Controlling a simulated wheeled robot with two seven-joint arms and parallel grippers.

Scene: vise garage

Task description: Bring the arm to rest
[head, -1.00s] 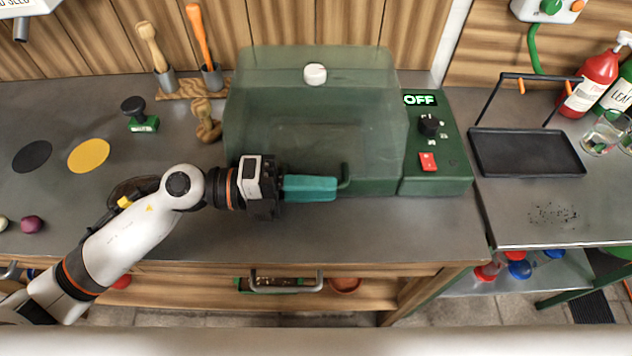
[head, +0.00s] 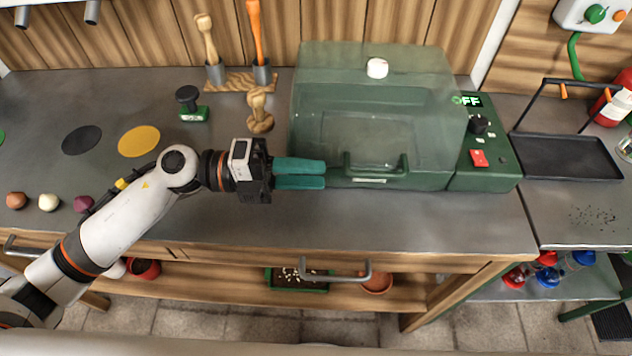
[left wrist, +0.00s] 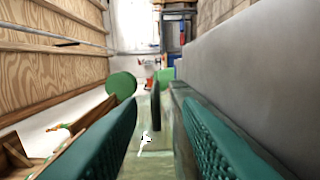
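My left gripper (head: 325,173) is over the front of the worktop, pointing right. Its two teal fingers are apart with nothing between them; the gap also shows in the left wrist view (left wrist: 160,100). The fingertips are just left of the handle (head: 376,178) of a green machine (head: 490,175) and look clear of it. The machine's see-through lid (head: 335,80) is down, and its display (head: 468,100) reads OFF. My right gripper is not in view.
A green-based stamp (head: 194,112), a wooden stamp (head: 260,122), and black (head: 82,140) and yellow (head: 139,141) discs lie behind my left arm. Round items sit at the left. A drawer handle (head: 320,274) sticks out below the worktop. The worktop front is mostly clear.

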